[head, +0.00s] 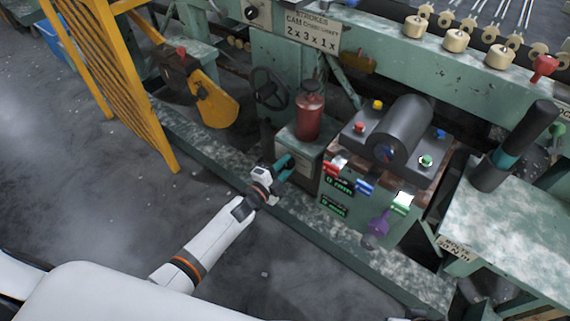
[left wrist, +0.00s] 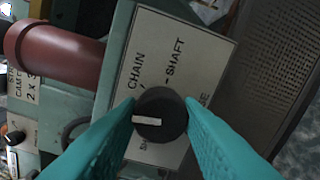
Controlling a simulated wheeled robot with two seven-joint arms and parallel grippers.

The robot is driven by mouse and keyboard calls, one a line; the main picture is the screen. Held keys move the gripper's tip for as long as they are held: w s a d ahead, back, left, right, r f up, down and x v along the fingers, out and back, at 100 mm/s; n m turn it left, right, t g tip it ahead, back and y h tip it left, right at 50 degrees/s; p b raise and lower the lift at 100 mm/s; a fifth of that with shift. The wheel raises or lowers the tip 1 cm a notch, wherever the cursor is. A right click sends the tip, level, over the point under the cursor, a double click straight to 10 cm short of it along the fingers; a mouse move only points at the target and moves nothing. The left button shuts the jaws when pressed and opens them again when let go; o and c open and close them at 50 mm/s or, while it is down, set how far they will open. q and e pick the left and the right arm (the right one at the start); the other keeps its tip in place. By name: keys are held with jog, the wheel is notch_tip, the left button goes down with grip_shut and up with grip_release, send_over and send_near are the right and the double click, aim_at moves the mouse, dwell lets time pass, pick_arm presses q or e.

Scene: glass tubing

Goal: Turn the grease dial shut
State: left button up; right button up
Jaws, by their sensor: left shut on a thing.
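The grease dial (left wrist: 161,115) is a round black knob with a white mark, on a pale label plate (left wrist: 190,62). The plate reads CHAIN and SHAFT; other words are partly covered. In the left wrist view the white mark lies on the knob's left part, pointing left in the picture. My left gripper (left wrist: 160,122) has its teal fingers on both sides of the knob, shut on it. In the head view my left gripper (head: 284,168) is at the front of the small green box below the red canister, and it hides the knob there.
The red canister (head: 309,112) stands on the green box. To its right is a control box (head: 352,190) with coloured switches and a dark cylinder on top. A black handwheel (head: 269,88) and yellow guard (head: 215,104) are to the left. The floor (head: 120,200) in front is clear.

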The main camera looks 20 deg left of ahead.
pick_arm(q)
jog(key=n+p, duration=0.1)
jog(key=n, duration=0.3)
jog(key=shift+n, duration=0.3)
jog(key=n, duration=0.3)
jog(key=shift+n+p, duration=0.3)
jog(key=shift+n, duration=0.8)
jog(key=n, duration=0.2)
jog(key=shift+f+n+h, duration=0.1)
jog(key=shift+n+h, duration=0.2)
jog(key=shift+n, duration=1.6)
pick_arm(e)
notch_tip(320, 180, down, 7)
jog(key=shift+s+r+g, duration=0.2)
jog(key=shift+s+g, duration=0.05)
jog(key=shift+g, duration=0.05)
jog(key=shift+w+r, duration=0.1)
jog(key=shift+r, duration=0.05)
